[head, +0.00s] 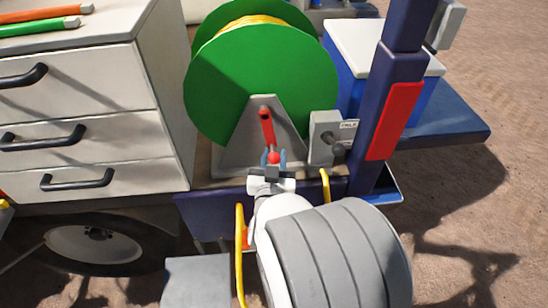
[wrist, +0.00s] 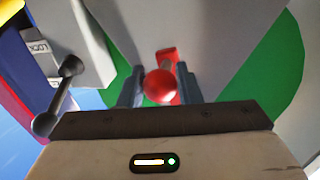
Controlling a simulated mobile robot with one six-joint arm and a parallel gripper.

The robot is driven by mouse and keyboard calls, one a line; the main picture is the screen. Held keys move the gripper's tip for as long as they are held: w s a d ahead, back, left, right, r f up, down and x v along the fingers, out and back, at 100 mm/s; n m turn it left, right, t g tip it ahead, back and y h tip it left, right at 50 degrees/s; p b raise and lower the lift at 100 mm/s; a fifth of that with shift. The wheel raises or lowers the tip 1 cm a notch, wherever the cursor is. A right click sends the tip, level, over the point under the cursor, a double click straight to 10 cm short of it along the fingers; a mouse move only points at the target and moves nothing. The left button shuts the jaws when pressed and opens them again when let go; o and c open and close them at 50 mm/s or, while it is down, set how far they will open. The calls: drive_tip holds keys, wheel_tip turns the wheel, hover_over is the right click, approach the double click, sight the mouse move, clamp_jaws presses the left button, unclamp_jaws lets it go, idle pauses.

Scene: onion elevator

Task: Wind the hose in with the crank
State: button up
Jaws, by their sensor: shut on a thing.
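The hose reel is a large green drum (head: 262,75) on a grey stand (head: 240,146), with yellow hose (head: 250,22) wound between its flanges. A red crank (head: 267,126) hangs down from the hub at the stand's top, ending in a round red knob (wrist: 160,87). My gripper (head: 273,160) is shut on the crank's knob end, reaching up from below. In the wrist view the knob sits between my two blue-grey fingers (wrist: 159,87). The knob hides much of the handle behind it there.
A grey box (head: 323,130) with a small label and dark lever (head: 337,148) stands just right of the crank. A dark blue post with a red panel (head: 395,120) rises further right. White drawers (head: 90,120) stand left. Yellow tubes (head: 239,240) show near my arm.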

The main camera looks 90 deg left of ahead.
clamp_jaws()
